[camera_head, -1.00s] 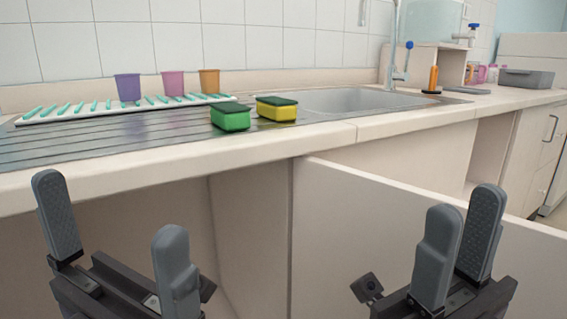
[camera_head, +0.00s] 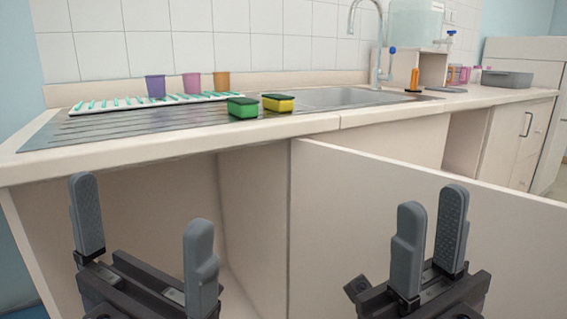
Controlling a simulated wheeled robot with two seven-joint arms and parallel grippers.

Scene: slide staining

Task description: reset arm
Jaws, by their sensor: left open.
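My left gripper (camera_head: 144,238) is open and empty, in front of the open space under the counter at the lower left. My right gripper (camera_head: 428,245) is at the lower right, in front of the pale panel. Its two fingers stand apart with a narrow gap and nothing shows between them. Both grippers point up and away, below the counter edge, and touch nothing that I can see.
The counter (camera_head: 180,148) carries a white rack (camera_head: 115,108), purple (camera_head: 156,87), pink (camera_head: 191,84) and orange (camera_head: 221,83) cups, green (camera_head: 242,108) and yellow (camera_head: 279,104) sponges, and a sink (camera_head: 335,97). A pale panel (camera_head: 360,190) juts out below. A grey box (camera_head: 507,78) stands far right.

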